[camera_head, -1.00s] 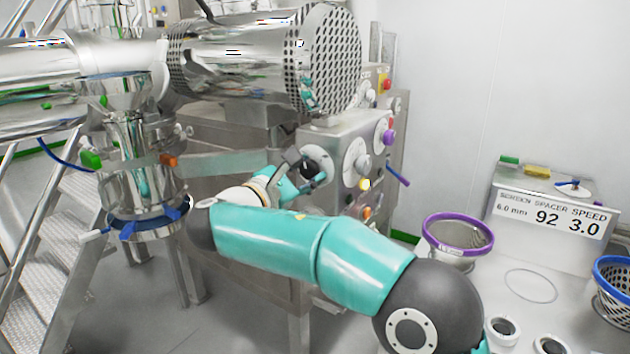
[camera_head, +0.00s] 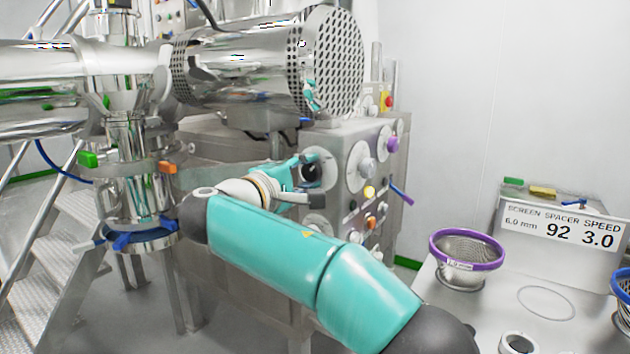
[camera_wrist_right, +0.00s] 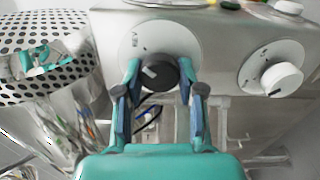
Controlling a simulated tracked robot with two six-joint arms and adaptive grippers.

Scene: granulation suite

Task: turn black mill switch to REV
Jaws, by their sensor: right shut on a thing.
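The black mill switch (camera_wrist_right: 157,72) is a round dark knob with a pale pointer mark, set on a white dial plate on the steel control box. It also shows in the head view (camera_head: 312,172), partly hidden by my gripper. My right gripper (camera_wrist_right: 160,82) is shut on the knob, one finger on each side of it. The pale mark points to the upper left in the right wrist view. Small lettering on the plate is too small to read for certain. My left gripper is not in view.
A white knob (camera_wrist_right: 282,80) on its own dial is right of the black one. In the head view, a purple knob (camera_head: 392,144) and red button (camera_head: 387,102) are farther along the box. A perforated drum (camera_head: 335,62) hangs above. A purple-rimmed basket (camera_head: 467,258) stands at right.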

